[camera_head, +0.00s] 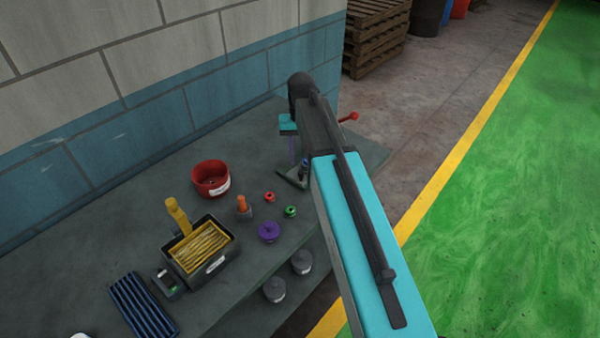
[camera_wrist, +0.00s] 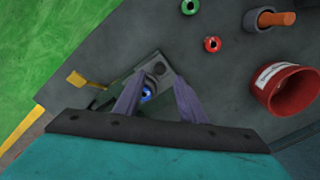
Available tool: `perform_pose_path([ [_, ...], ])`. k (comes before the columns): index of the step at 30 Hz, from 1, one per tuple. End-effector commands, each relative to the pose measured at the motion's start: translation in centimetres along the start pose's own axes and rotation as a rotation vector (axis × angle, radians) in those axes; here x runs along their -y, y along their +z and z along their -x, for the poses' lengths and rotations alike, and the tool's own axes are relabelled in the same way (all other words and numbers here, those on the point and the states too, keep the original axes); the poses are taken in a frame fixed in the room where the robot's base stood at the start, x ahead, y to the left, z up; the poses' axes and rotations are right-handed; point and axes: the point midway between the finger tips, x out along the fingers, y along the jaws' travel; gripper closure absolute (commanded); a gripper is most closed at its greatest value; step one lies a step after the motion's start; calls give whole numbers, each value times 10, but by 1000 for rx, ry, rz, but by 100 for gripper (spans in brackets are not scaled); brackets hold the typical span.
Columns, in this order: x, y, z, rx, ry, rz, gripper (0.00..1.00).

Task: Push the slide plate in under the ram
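In the wrist view, a grey flat plate (camera_wrist: 160,66) with a round hole lies on the bench below my gripper; it looks like the slide plate. A round blue piece (camera_wrist: 148,92) shows between my fingers. My gripper (camera_wrist: 160,80) is open, with its two purple-grey fingers apart; I cannot tell whether they touch anything. In the head view, my gripper (camera_head: 292,150) points down at the bench's far end, partly behind my arm. The blue piece (camera_head: 304,163) also shows there, beside my arm. The ram is not clearly visible; my arm hides part of that area.
A red-knobbed lever (camera_head: 347,117) sticks out right of my arm. On the bench (camera_head: 130,215) stand a red bowl (camera_head: 211,178), a box of yellow rods (camera_head: 203,250), a purple knob (camera_head: 269,232) and small red and green rings. A yellow tab (camera_wrist: 88,81) shows in the wrist view.

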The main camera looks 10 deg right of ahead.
Motion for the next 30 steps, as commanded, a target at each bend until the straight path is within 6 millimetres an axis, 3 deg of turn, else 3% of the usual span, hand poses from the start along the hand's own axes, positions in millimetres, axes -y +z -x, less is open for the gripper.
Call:
perform_pose_path([
  [15, 1, 0, -52, 0, 0, 1, 63],
  [30, 2, 0, -59, 0, 0, 2, 63],
])
